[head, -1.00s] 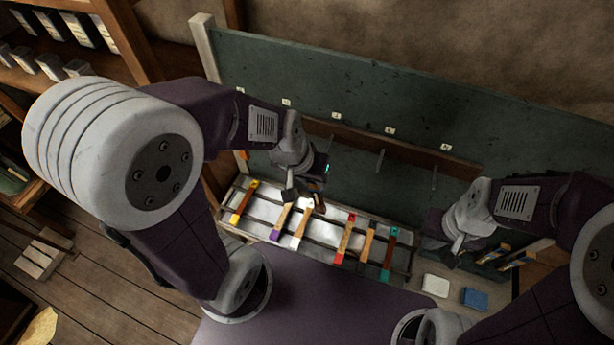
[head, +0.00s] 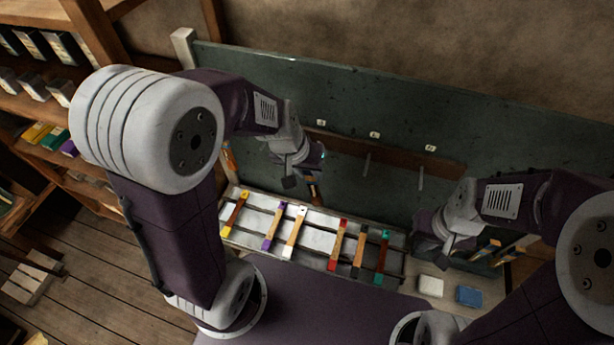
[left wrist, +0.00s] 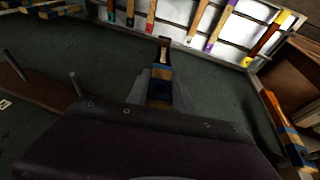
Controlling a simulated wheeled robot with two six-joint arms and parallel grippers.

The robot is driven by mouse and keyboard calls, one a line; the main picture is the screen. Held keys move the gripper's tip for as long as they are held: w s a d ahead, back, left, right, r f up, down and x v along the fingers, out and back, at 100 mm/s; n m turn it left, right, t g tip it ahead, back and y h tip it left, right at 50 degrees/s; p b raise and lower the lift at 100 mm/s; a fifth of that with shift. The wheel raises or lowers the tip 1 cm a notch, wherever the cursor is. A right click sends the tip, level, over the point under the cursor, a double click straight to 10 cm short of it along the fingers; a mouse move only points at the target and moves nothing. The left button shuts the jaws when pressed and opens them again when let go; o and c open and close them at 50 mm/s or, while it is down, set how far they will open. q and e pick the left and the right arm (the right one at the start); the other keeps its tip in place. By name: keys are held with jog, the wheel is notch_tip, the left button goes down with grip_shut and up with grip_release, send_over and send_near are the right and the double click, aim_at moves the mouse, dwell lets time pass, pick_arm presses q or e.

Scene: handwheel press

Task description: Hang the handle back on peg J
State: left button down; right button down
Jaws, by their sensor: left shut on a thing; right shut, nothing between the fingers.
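My left gripper (head: 308,170) is shut on a wooden handle in front of the green board (head: 350,100), above the back of the tray. The handle (head: 313,190) hangs below the fingers in the head view. In the left wrist view the handle (left wrist: 163,58) shows a blue band and a dark reddish end, between the fingers. Pegs stick out from the brown rail, one at the middle (head: 367,165) and one further right (head: 420,180). White labels sit above; their letters are too small to read, so I cannot tell which is J. My right gripper (head: 447,240) is shut and empty at the right.
A slatted tray (head: 325,262) holds several handles with coloured ends. Another orange handle with blue bands (left wrist: 288,122) is at the right of the left wrist view. A white block (head: 430,286) and a blue block (head: 472,296) lie right of the tray.

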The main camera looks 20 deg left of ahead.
pick_arm(q)
jog(key=w, duration=0.4)
jog(key=shift+w+f, duration=0.35)
jog(key=shift+w, duration=0.05)
dwell(0.6)
jog(key=c, duration=1.1)
grip_release()
jog(key=shift+o, duration=0.3)
jog(key=shift+r, duration=0.15)
jog(key=b+v, duration=0.1)
jog(key=v, duration=0.7)
jog(key=shift+r, duration=0.4)
